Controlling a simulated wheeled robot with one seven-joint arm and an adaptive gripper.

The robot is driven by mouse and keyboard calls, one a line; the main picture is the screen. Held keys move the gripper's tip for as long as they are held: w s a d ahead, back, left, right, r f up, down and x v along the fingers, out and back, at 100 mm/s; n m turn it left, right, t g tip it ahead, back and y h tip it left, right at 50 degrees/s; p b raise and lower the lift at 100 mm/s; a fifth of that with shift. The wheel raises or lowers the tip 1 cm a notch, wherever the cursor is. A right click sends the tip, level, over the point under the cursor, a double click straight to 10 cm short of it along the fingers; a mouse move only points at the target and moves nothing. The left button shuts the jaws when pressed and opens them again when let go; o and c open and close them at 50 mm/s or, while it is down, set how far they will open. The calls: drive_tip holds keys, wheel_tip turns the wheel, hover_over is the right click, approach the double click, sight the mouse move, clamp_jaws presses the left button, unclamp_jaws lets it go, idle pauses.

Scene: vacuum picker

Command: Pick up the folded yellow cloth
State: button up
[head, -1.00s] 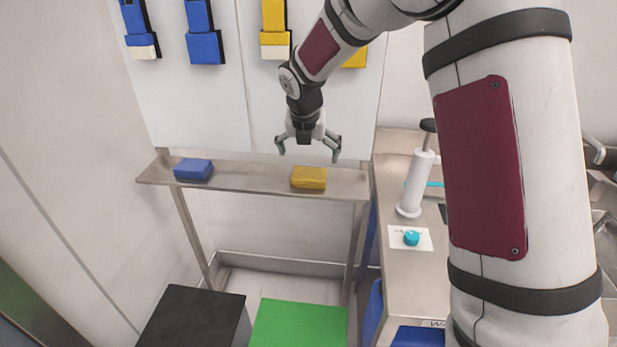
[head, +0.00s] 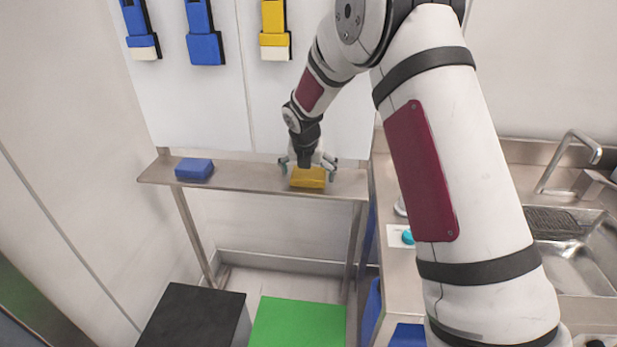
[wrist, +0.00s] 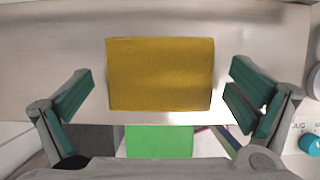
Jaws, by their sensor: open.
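The folded yellow cloth (head: 308,179) lies flat on the narrow metal shelf (head: 240,178), right of its middle. It also shows in the wrist view (wrist: 160,74) as a yellow rectangle near the shelf's front edge. My gripper (head: 308,170) is low over the cloth, pointing down. In the wrist view my gripper (wrist: 162,105) is open, with one green-padded finger on each side of the cloth and a visible gap on both sides. Whether the fingertips touch the shelf cannot be told.
A folded blue cloth (head: 194,169) lies on the shelf's left part. Blue and yellow tools (head: 204,45) hang on the white wall panel behind. A black box (head: 190,318) and a green box (head: 298,323) stand below. A counter with a sink (head: 575,250) is at right.

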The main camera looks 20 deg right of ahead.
sight(312, 171)
drive_tip(key=c, duration=1.1)
drive_tip(key=shift+r, duration=0.85)
drive_tip(key=shift+s+d+r+b, duration=0.15)
drive_tip(key=shift+d+r+b, duration=0.05)
drive_tip(key=shift+r, duration=0.3)
drive_tip(key=shift+s+d+r+b, duration=0.1)
drive_tip(key=shift+d+r+b, duration=0.05)
drive_tip(key=shift+r, duration=0.35)
drive_tip(key=s+d, duration=0.3)
drive_tip(key=s, duration=0.1)
drive_tip(key=s+d+r, duration=0.1)
drive_tip(key=s+d, duration=0.5)
drive_tip(key=s, duration=0.1)
drive_tip(key=shift+s+d+r+p, duration=0.15)
drive_tip(key=shift+s+d+p, duration=0.2)
drive_tip(key=shift+d, duration=0.05)
